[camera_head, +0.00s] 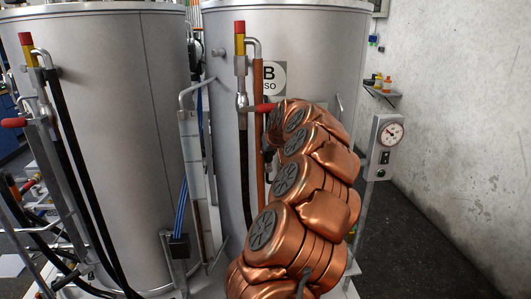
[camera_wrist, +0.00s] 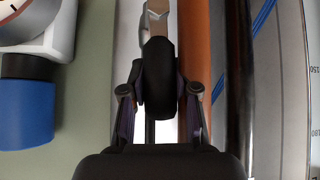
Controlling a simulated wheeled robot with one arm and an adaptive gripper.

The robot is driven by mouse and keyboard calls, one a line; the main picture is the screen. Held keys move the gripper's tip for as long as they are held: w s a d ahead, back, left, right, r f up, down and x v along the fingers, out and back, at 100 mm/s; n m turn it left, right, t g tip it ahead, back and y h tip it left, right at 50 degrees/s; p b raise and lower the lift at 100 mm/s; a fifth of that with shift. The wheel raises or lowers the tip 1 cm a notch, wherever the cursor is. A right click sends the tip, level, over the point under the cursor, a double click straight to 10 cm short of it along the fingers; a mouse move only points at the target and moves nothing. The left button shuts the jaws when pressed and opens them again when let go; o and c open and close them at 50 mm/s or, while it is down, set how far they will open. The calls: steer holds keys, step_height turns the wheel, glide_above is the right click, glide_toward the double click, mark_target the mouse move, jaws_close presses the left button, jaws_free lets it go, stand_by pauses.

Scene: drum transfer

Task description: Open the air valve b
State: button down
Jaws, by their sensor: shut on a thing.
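In the wrist view my gripper (camera_wrist: 158,88) is shut around a dark handle (camera_wrist: 157,58), with one finger on each side of it. A pale metal lever (camera_wrist: 155,12) joins the handle at the top of that view. The handle looks like a valve lever, but no label shows beside it there. In the head view a red-handled valve (camera_head: 265,107) sits on the drum marked B (camera_head: 310,40), below the B label (camera_head: 268,77). My copper-coloured arm reaches up to this area and hides most of my gripper and the held handle.
A copper pipe (camera_head: 258,140) and a black hose (camera_head: 244,170) run vertically by the valve. Another drum (camera_head: 110,130) with its own red-handled valve (camera_head: 14,123) stands left. A gauge box (camera_head: 386,150) stands right, before the wall. Open floor (camera_head: 400,240) lies at lower right.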

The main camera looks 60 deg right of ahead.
steer(key=shift+s+d+y, duration=0.15)
steer(key=shift+s+y, duration=0.05)
steer(key=shift+y, duration=0.1)
stand_by(0.4)
steer(key=c, duration=0.8)
jaws_free()
steer(key=shift+c, duration=0.2)
steer(key=shift+r, duration=0.1)
steer(key=v, duration=1.2)
steer(key=shift+s+f, duration=0.15)
steer(key=shift+f, duration=0.05)
